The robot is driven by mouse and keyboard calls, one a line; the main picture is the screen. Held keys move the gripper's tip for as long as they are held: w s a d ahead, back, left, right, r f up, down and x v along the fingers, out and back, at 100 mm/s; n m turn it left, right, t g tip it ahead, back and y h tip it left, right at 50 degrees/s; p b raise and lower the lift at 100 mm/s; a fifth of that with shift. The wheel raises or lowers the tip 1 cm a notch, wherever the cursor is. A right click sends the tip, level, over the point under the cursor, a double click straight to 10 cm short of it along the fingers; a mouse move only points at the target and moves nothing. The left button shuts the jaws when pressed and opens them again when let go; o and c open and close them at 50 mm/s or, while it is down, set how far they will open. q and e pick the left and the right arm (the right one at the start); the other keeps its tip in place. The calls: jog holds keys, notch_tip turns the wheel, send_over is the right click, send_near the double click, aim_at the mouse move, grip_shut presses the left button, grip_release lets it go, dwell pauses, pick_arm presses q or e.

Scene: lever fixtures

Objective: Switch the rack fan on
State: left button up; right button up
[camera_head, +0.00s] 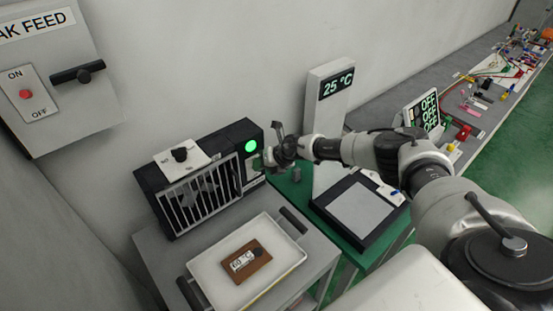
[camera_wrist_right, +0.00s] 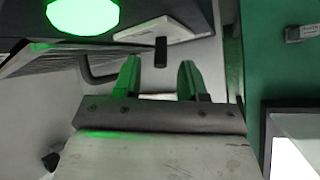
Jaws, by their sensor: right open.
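The rack fan (camera_head: 200,190) is a black box with a white-barred grille, standing on a grey cart at the left. A round green lamp (camera_head: 250,146) glows on its right front panel; it also glows large in the right wrist view (camera_wrist_right: 83,15). My left gripper is not in view.
A white tray (camera_head: 212,276) with dark handles and a brown block sits before the fan. A wall box with a black lever (camera_head: 78,73) is at upper left. A post reading 25 °C (camera_head: 333,85) and a black-framed plate (camera_head: 325,207) are on the right.

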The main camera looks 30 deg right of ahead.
jog(key=v, duration=0.9)
